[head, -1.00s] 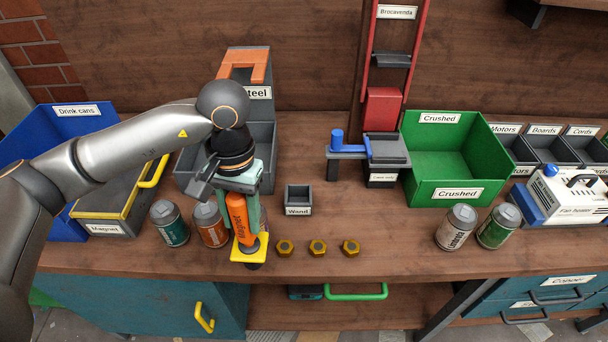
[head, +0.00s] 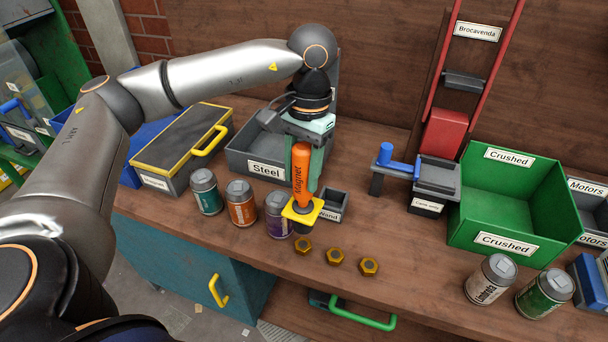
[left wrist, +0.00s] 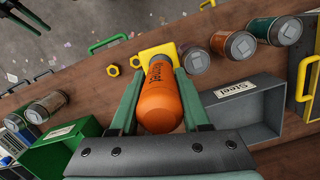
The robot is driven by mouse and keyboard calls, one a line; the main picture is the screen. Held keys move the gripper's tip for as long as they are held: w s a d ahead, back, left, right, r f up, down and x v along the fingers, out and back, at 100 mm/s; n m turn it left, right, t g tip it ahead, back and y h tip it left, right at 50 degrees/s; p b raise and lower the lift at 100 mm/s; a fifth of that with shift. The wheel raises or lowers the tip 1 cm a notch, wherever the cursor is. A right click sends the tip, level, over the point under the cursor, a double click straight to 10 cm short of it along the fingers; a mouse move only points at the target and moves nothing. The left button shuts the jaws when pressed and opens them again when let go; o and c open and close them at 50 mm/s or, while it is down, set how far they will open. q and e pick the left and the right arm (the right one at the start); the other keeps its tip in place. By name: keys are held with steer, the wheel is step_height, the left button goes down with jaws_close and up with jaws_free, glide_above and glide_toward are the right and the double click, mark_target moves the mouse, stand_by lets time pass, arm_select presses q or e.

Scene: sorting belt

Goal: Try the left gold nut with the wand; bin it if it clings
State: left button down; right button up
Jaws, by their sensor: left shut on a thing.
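My left gripper (head: 303,160) is shut on the orange magnet wand (head: 301,182) and holds it upright, yellow plate (head: 303,210) and dark tip downward. The wand also shows between the fingers in the left wrist view (left wrist: 160,98). Three gold nuts lie in a row on the bench front: the left nut (head: 303,246), the middle nut (head: 335,256) and the right nut (head: 369,267). In the head view the wand's tip appears just above the left nut, apart from it. The tip's underside is hidden.
The grey Steel bin (head: 266,169) stands behind the wand, and the small Wand holder (head: 331,206) just right of it. Several cans, including a purple one (head: 278,216), stand to the left. The green Crushed bin (head: 514,205) is at right. Bench before the can press is clear.

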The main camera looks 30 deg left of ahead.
mark_target(302, 195)
arm_select(q)
steer(key=shift+a+f+b, duration=0.1)
steer(key=shift+f+b, duration=1.5)
steer(key=shift+f, duration=1.25)
steer(key=shift+f+b, duration=0.3)
steer(key=shift+b, duration=0.1)
steer(key=shift+r, duration=0.15)
steer(key=shift+r+p, duration=2.1)
steer(key=shift+r, duration=1.3)
